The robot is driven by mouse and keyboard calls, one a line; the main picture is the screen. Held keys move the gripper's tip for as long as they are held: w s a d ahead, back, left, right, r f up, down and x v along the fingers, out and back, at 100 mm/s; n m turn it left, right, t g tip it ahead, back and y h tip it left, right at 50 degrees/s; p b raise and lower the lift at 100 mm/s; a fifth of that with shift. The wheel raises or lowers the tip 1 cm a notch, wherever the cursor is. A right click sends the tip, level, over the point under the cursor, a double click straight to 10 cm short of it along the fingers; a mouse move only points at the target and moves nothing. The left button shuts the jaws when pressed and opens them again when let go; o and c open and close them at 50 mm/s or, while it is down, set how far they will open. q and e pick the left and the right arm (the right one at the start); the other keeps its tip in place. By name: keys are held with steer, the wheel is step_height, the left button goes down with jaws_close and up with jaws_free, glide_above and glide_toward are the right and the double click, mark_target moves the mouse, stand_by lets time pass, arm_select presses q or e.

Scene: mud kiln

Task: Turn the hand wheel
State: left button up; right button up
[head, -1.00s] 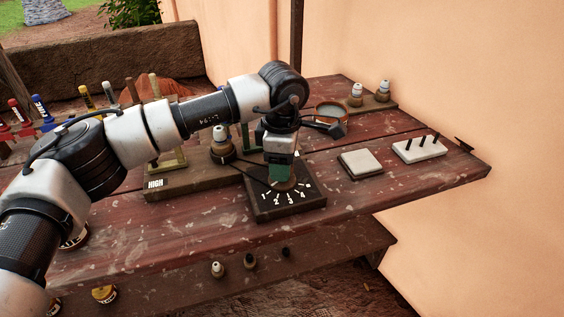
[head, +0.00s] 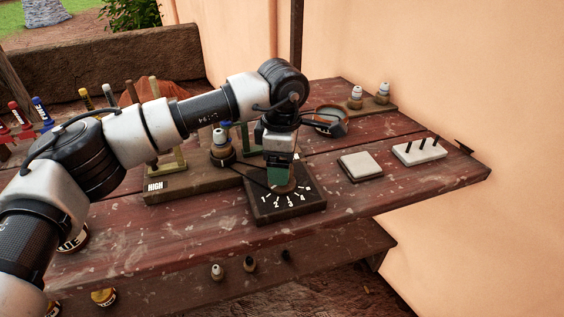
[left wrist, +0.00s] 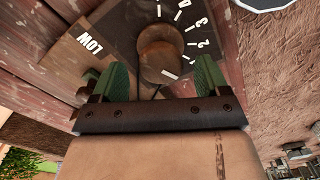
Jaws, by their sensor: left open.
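The hand wheel is a round brown wooden knob (left wrist: 160,50) with a white mark on its lower part in the left wrist view. It sits on a dark dial board (head: 258,207) marked with white numbers. In the head view most of the knob (head: 284,190) is hidden behind my gripper. My left gripper (head: 281,178) points down over the knob from above. In the left wrist view its green fingers (left wrist: 160,76) are open, one on each side of the knob's near part, with gaps visible. My right gripper is in neither view.
A pale square tile (head: 361,166) and a white block with black pegs (head: 420,151) stand to the right. A round bowl (head: 331,116) and small bottles (head: 383,89) stand behind. The table's front is mostly clear.

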arm_select(q)
step_height(320, 180, up, 10)
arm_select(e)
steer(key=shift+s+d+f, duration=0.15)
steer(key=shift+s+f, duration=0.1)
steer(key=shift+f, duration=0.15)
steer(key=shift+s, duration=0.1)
